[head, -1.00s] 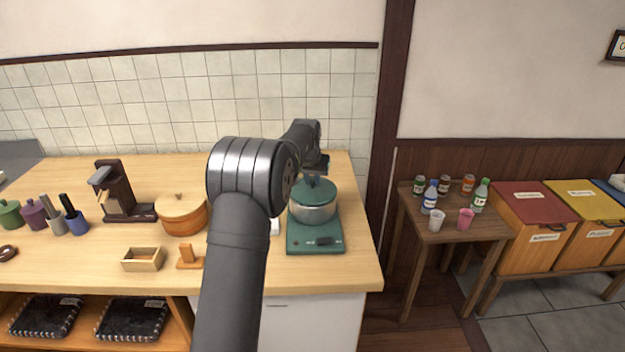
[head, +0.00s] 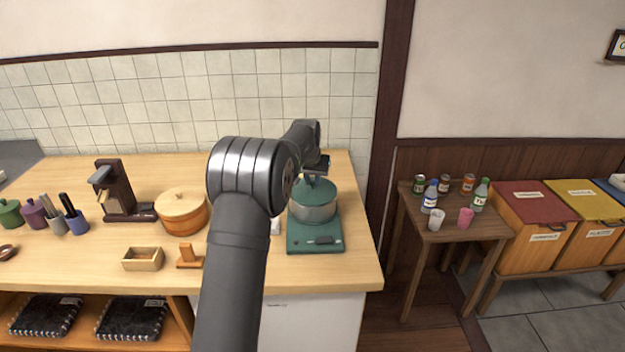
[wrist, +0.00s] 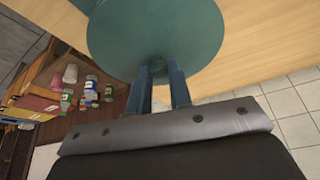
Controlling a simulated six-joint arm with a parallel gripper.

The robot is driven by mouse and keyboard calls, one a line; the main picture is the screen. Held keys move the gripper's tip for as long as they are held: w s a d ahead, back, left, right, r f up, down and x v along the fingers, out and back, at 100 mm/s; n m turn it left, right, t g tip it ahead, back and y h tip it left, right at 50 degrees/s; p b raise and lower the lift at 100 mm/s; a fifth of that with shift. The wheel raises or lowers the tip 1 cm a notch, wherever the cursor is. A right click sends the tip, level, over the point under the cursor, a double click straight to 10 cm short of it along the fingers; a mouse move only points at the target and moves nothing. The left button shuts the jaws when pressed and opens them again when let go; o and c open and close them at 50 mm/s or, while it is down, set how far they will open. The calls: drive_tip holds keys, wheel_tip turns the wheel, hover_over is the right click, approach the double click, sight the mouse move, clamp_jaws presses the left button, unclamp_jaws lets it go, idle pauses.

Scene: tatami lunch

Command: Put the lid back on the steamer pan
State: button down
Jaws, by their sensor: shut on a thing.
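The steamer pan (head: 313,214) is a silvery pot on a green flat-topped unit (head: 302,244) at the right end of the counter. My gripper (head: 316,174) is above the lid, partly hidden behind my own arm. In the wrist view the lid (wrist: 155,30) fills the top middle, and my gripper (wrist: 160,75) is shut on its handle at the near side. The handle is mostly hidden between the fingers.
A wooden lidded pot (head: 181,214), a small wooden box (head: 143,259) and a wooden stand (head: 188,257) are left of my arm. A small white item (head: 275,226) stands close left of the green unit. A side table (head: 455,231) with bottles and cups is right, past the counter's edge.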

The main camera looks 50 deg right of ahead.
idle(0.4)
drive_tip(key=c, duration=0.7)
unclamp_jaws()
drive_tip(key=shift+c, duration=0.2)
drive_tip(key=shift+r, duration=3.5)
drive_tip(key=shift+c, duration=0.5)
clamp_jaws()
drive_tip(key=shift+f, duration=0.35)
